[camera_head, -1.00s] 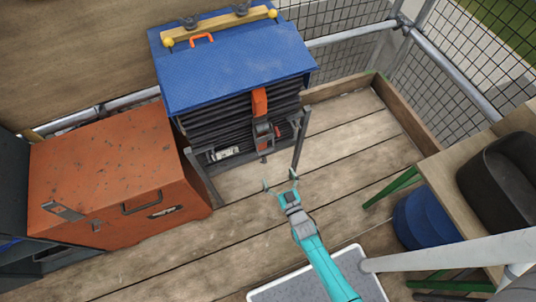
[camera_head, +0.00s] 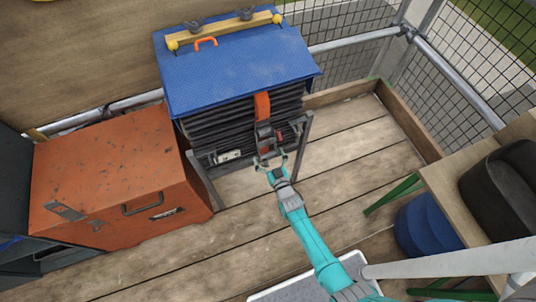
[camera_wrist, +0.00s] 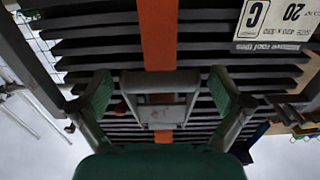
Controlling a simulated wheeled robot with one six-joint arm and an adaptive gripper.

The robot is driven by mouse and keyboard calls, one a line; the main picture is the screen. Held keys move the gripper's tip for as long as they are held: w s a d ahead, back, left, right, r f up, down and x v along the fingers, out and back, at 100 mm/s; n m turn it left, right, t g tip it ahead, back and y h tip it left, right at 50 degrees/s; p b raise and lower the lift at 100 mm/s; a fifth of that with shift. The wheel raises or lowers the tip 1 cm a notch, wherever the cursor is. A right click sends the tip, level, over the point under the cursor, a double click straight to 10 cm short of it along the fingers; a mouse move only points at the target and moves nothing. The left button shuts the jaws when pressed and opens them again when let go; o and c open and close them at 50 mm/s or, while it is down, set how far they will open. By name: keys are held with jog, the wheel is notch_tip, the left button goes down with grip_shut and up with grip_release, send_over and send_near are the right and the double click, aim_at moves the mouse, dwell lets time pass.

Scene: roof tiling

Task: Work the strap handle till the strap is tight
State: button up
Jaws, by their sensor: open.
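An orange strap (camera_head: 262,106) runs down the front of a stack of dark slates (camera_head: 215,126) under a blue cover (camera_head: 235,62). The grey ratchet handle (camera_wrist: 161,97) sits on the strap; in the wrist view it lies between my gripper's two green fingertips. My gripper (camera_head: 270,160) is open in front of the handle, with a finger on each side and visible space between fingers and handle. In the head view my gripper partly covers the lower part of the buckle. I cannot tell how tight the strap is.
A white label (camera_wrist: 272,22) is on the slates. An orange chest (camera_head: 110,170) stands left. A dark metal frame leg (camera_head: 303,145) stands right of the stack. A blue drum (camera_head: 425,222) and a bench (camera_head: 465,185) are at right. The plank floor (camera_head: 350,150) between is clear.

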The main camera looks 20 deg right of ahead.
jog(key=shift+w, duration=0.1)
jog(key=c, duration=1.5)
jog(key=shift+r, duration=0.1)
jog(key=shift+c, duration=0.2)
